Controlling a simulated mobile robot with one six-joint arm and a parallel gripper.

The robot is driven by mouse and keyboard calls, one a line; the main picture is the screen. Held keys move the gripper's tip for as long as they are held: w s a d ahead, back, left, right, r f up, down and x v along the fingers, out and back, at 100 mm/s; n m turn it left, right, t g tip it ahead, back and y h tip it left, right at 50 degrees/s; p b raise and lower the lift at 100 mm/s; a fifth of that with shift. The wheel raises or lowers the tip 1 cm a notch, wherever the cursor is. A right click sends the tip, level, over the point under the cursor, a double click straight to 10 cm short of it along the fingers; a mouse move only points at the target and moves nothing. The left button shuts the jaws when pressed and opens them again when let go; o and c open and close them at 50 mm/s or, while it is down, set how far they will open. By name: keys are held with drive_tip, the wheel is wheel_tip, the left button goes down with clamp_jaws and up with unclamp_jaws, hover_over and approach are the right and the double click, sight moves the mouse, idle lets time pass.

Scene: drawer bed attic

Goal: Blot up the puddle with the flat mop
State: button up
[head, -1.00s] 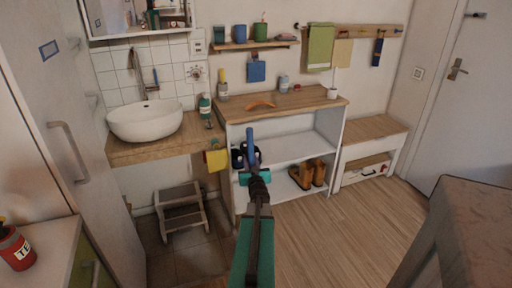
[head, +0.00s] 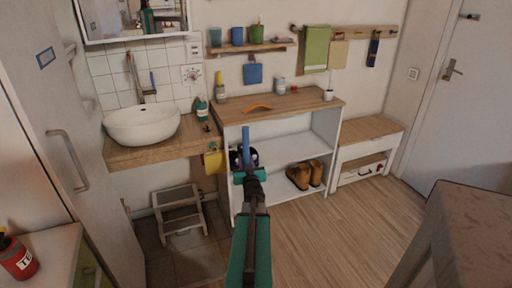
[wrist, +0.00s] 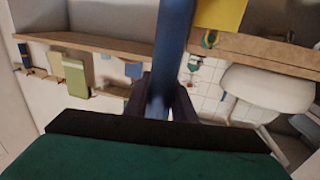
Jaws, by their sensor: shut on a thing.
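My gripper (head: 247,173) is in the middle of the head view, in front of the white open shelf unit. It is shut on a slim blue bar (head: 245,147), which looks like the handle of the flat mop. The bar sticks up above the gripper, leaning slightly left. In the wrist view the bar (wrist: 175,45) runs from the top edge down between the dark fingers (wrist: 163,100). I cannot make out the mop's flat head in either view. No puddle can be seen on the visible floor.
The white shelf unit (head: 289,174) stands ahead, with brown boots (head: 306,174) on its lower board. A grey step stool (head: 180,213) is below the sink (head: 143,125). A bench (head: 366,139) is right of the shelf. A grey-topped table (head: 474,215) is near right. Wooden floor between is clear.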

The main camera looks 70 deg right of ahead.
drive_tip(key=shift+r+p, duration=1.65)
drive_tip(key=shift+r, duration=0.45)
drive_tip(key=shift+s, duration=0.15)
